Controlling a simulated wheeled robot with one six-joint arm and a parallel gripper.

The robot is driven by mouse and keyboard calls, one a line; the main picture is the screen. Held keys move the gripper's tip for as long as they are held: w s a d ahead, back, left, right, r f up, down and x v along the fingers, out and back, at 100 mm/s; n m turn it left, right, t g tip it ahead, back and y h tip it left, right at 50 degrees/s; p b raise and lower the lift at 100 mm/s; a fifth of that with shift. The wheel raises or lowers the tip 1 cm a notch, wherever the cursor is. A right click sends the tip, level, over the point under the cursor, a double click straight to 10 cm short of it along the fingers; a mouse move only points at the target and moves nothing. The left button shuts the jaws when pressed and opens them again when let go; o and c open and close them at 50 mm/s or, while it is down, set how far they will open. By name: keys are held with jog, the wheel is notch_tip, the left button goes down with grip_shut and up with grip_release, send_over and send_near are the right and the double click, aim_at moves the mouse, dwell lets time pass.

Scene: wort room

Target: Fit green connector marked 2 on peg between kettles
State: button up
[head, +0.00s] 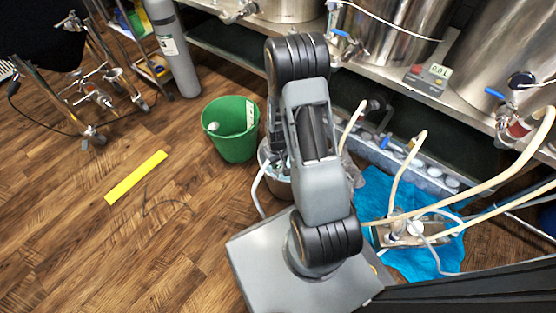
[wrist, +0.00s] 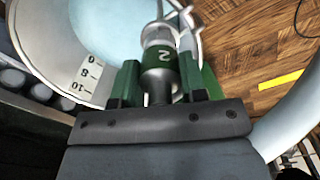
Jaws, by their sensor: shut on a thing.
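In the wrist view my gripper (wrist: 158,84) is shut on the green connector (wrist: 161,63), a metal fitting with a green band marked 2. One jaw stands on each side of it. The connector is above a bucket (wrist: 88,78) with pale blue contents and a scale on its inner wall. In the head view my arm hides the gripper and connector. Two steel kettles, a middle one (head: 385,35) and a right one (head: 505,60), stand on the bench at the top. I cannot make out the peg between them.
A green pail (head: 230,140) stands left of my arm, with the scaled bucket (head: 276,185) partly behind the arm. A pump (head: 405,232) with hoses lies on a blue cloth (head: 375,190) at right. A yellow strip (head: 136,177) lies on open floor at left.

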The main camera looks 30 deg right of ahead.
jog(key=shift+f, duration=0.15)
jog(key=o, duration=1.1)
notch_tip(320, 180, up, 14)
jog(key=p, duration=0.6)
